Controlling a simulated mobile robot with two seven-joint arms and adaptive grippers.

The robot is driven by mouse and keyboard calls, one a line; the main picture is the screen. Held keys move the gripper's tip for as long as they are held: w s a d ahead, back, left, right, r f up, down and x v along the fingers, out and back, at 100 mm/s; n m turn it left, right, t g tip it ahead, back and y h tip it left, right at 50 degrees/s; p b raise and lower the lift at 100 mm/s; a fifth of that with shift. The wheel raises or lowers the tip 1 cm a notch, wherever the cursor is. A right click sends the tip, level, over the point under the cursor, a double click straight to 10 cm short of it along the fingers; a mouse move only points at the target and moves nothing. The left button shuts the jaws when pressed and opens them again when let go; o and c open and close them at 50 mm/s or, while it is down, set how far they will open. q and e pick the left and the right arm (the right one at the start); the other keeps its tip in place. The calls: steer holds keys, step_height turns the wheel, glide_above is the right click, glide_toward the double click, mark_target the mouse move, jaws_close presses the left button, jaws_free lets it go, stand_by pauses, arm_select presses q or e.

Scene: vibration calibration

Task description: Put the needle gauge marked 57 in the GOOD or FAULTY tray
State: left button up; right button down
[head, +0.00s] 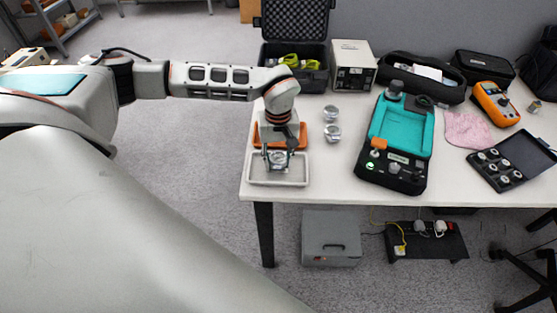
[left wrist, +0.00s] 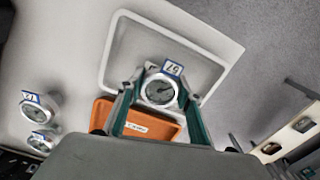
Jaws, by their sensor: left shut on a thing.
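My left gripper (head: 278,161) is shut on a silver round needle gauge (left wrist: 160,91) with a blue-edged tag that appears to read 57. It holds the gauge over the white tray (head: 252,181) at the table's front left corner. The white tray's rim also shows in the left wrist view (left wrist: 113,45). I cannot tell whether the gauge touches the tray floor. The orange tray (head: 299,135) lies just behind the white one, partly hidden by the gripper. Its label (left wrist: 137,127) is too small to read. My right gripper is out of view.
Two other gauges (head: 331,113) (head: 333,133) stand right of the orange tray. A turquoise and black device (head: 401,130) with a green light is farther right. An open black case (head: 296,57), a beige box (head: 353,66) and an orange meter (head: 495,103) stand behind.

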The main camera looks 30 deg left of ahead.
mark_target(278, 157)
arm_select(q)
steer(key=shift+r, duration=0.1)
steer(key=o, duration=1.2)
step_height(278, 157, up, 12)
steer(key=shift+f+p, duration=0.25)
steer(key=shift+p, duration=0.35)
steer(key=shift+r, duration=0.25)
